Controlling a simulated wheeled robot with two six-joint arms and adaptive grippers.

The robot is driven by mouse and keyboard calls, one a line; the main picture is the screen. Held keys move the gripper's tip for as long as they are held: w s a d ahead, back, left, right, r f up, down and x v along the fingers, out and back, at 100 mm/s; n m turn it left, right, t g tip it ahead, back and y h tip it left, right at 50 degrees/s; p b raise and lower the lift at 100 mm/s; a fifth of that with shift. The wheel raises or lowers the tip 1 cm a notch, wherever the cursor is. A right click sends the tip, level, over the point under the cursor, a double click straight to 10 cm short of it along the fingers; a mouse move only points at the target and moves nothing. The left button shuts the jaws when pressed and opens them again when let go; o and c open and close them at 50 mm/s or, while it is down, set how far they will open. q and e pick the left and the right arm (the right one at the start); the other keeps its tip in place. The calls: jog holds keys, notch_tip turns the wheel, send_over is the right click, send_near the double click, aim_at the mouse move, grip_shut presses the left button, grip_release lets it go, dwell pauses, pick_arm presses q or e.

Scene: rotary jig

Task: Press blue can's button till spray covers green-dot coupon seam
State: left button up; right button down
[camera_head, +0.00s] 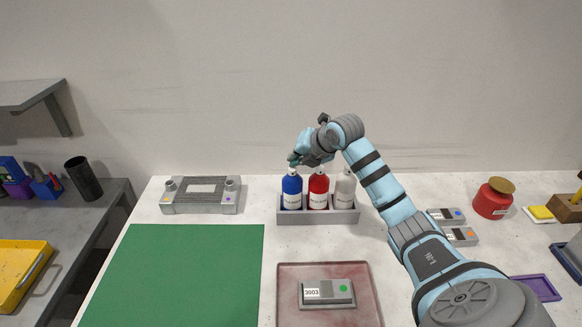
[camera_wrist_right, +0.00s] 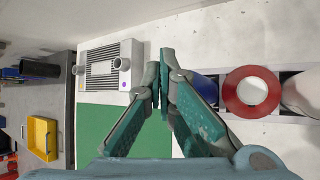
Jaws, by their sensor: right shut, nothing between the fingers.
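The blue can (camera_head: 292,190) stands upright at the left end of a grey rack (camera_head: 318,217), beside the red can (camera_head: 319,190) and a white can (camera_head: 345,191). My right gripper (camera_head: 293,160) is shut and empty, just above the blue can's top in the head view. In the right wrist view its fingertips (camera_wrist_right: 164,58) meet left of the blue can (camera_wrist_right: 208,86), which a finger partly hides. The blue can's button cannot be made out. The green-dot coupon (camera_head: 322,304), a grey block with a white label, lies on a reddish tray (camera_head: 287,276). My left gripper is out of view.
A green mat (camera_head: 185,270) lies at front left, with a grey finned fixture (camera_head: 201,209) behind it. Two more grey coupons (camera_head: 458,236), a red jar (camera_head: 492,202) and a purple tray (camera_head: 538,288) are at right. My right arm spans the centre right.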

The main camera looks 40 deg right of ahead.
jog(key=shift+s+f, duration=0.2)
jog(key=shift+f, duration=0.2)
jog(key=shift+r, duration=0.1)
jog(key=shift+r, duration=0.2)
jog(key=shift+w, duration=0.15)
notch_tip(320, 180, up, 6)
jog(key=p, duration=0.6)
jog(key=shift+r, duration=0.2)
jog(key=shift+f, duration=0.1)
jog(key=shift+f, duration=0.1)
